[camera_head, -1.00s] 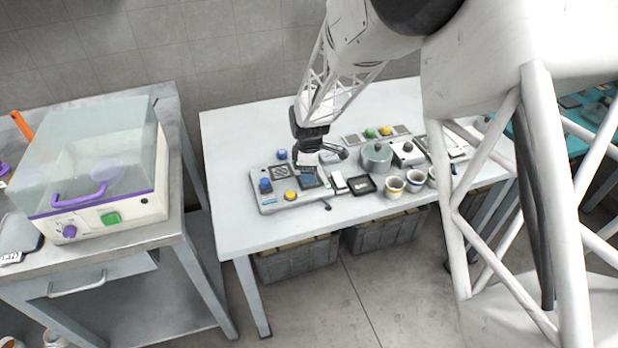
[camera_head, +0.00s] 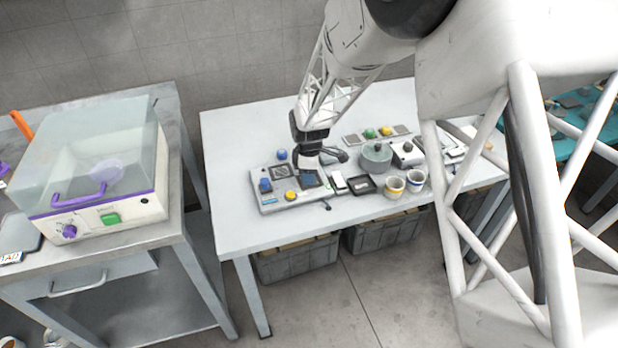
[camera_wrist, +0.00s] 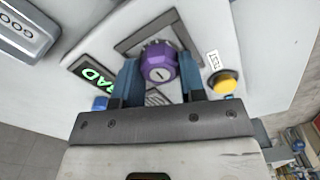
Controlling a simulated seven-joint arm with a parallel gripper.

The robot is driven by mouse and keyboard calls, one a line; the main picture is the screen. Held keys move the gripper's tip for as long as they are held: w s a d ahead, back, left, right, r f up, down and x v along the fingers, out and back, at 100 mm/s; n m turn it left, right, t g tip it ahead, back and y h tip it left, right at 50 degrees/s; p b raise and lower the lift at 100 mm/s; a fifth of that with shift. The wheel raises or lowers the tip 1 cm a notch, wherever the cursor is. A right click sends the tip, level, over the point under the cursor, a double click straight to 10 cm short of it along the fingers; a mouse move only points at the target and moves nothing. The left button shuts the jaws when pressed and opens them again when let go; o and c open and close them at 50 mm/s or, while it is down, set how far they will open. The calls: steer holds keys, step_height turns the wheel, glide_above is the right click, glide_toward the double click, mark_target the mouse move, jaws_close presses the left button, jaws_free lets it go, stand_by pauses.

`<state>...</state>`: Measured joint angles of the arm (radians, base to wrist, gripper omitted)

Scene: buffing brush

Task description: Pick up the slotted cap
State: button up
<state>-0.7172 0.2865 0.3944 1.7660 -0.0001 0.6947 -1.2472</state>
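The slotted cap (camera_wrist: 158,64) is purple with ridged sides and a short slot in its top. In the wrist view it sits between the two blue fingers of my gripper (camera_wrist: 161,80), over a dark square frame on the light panel. The fingers stand close on both sides of it; I cannot tell whether they touch it. In the head view my gripper (camera_head: 309,176) is low over the light panel (camera_head: 277,203) at the left of the table, and it hides the cap.
A yellow button (camera_wrist: 224,82) and a TEST label (camera_wrist: 213,59) are close to the right finger. A lit green sign (camera_wrist: 97,77) is left of the fingers. A grey pot (camera_head: 376,160), a black tray (camera_head: 361,187) and cups (camera_head: 393,187) stand right of the panel.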

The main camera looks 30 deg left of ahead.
steer(key=shift+c, duration=1.4)
steer(key=shift+r, duration=0.9)
steer(key=shift+d+r, duration=0.1)
steer(key=shift+r, duration=0.85)
steer(key=s+d+r, duration=0.1)
steer(key=s+d, duration=0.9)
steer(key=s, duration=0.2)
steer(key=shift+s+d+r, duration=0.1)
